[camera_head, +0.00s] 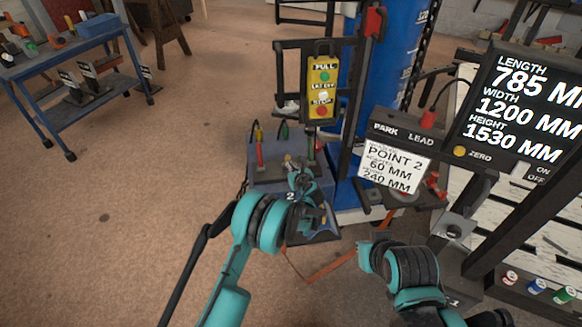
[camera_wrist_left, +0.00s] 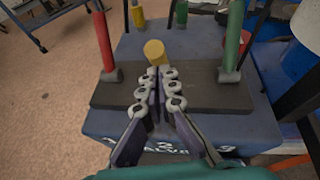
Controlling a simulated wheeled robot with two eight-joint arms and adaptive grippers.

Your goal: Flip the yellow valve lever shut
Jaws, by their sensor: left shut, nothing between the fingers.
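The yellow valve lever (camera_wrist_left: 155,50) shows in the left wrist view as a short, stubby yellow cylinder with its round end towards me. It sits between an upright red lever (camera_wrist_left: 103,42) and an upright green lever (camera_wrist_left: 234,38) on a dark plate (camera_wrist_left: 210,92). My left gripper (camera_wrist_left: 163,72) is shut and empty, its fingertips just in front of the yellow end. I cannot tell whether they touch it. In the head view my left gripper (camera_head: 299,172) reaches over the valve bench and mostly hides the yellow lever.
Behind the front levers stand another yellow handle (camera_wrist_left: 137,15) and another green one (camera_wrist_left: 181,12). A yellow button panel (camera_head: 323,88) and a blue column (camera_head: 383,75) rise behind the valve bench (camera_head: 262,178). A sign (camera_head: 394,167) stands right. Open floor lies left.

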